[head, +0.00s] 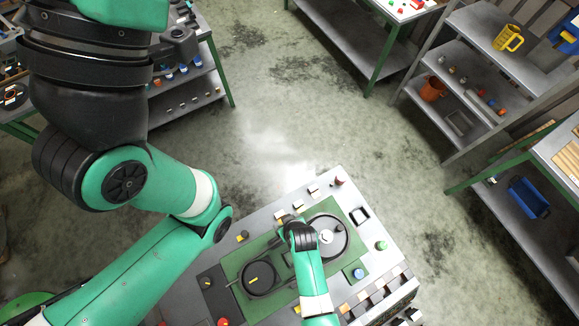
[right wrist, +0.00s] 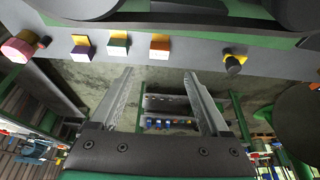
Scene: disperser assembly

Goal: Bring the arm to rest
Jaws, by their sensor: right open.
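My right gripper (right wrist: 158,74) is open and empty in the right wrist view, its two fingers spread apart. Its arm comes in from the bottom in the head view, with the black wrist over the assembly table (head: 187,292); the fingers are hard to make out there. A green plate (head: 232,264) on the table bears a dark round part (head: 259,278) and a grey disc (head: 338,252), which the right arm partly covers. My other arm fills the left of the head view and bends out at the lower left. Its gripper is not in view.
Small coloured blocks line the table's edge, such as an orange block (right wrist: 159,48) and a purple block (right wrist: 83,48). A green knob (head: 381,246) stands at the right. Shelves (head: 450,100) and benches surround open floor (head: 290,120).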

